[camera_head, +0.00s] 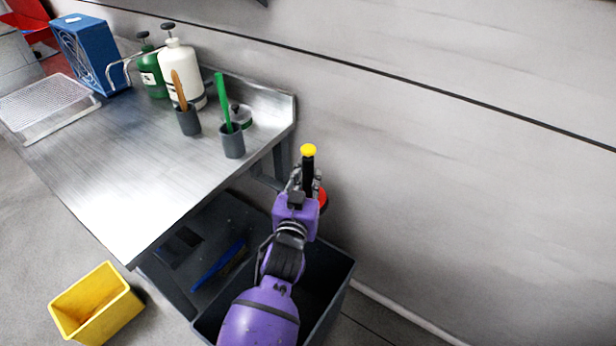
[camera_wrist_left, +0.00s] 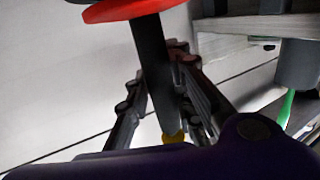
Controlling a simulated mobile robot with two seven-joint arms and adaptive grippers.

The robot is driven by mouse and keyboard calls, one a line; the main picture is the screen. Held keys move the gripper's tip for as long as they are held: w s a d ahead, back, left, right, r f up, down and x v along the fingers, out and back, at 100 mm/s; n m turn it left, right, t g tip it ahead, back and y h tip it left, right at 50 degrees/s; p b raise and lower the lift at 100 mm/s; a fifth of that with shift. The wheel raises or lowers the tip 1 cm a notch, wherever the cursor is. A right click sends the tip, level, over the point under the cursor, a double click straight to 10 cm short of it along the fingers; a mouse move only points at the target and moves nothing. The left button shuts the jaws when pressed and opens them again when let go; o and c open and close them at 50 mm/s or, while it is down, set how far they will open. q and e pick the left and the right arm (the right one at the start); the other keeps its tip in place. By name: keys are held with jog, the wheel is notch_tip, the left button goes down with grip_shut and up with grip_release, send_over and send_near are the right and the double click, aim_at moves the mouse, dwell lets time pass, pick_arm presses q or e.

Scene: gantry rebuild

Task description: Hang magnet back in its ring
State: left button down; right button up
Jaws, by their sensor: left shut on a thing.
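The magnet is a black bar-shaped handle (camera_head: 308,161) with a yellow end (camera_head: 308,150) and a red disc (camera_head: 323,199). My left gripper (camera_head: 306,181) is shut on its handle, beyond the right end of the steel bench and near the wall. In the head view the yellow end points up and the disc is partly hidden behind the gripper. In the left wrist view the fingers (camera_wrist_left: 160,88) flank the handle (camera_wrist_left: 152,62), with the red disc (camera_wrist_left: 125,9) at the top. I cannot make out the ring. My right gripper is out of view.
The steel bench (camera_head: 125,170) carries two grey cups, one with a wooden-handled tool (camera_head: 179,90), one with a green stick (camera_head: 223,100). Bottles (camera_head: 181,75) and a blue box (camera_head: 88,55) stand farther back. A dark bin (camera_head: 340,285) lies below my arm; a yellow bin (camera_head: 97,305) is lower left.

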pick_arm(q)
jog(key=shift+f, duration=0.4)
dwell(0.3)
jog(key=c, duration=1.6)
grip_release()
jog(key=shift+o, duration=0.7)
jog(key=shift+f, duration=0.15)
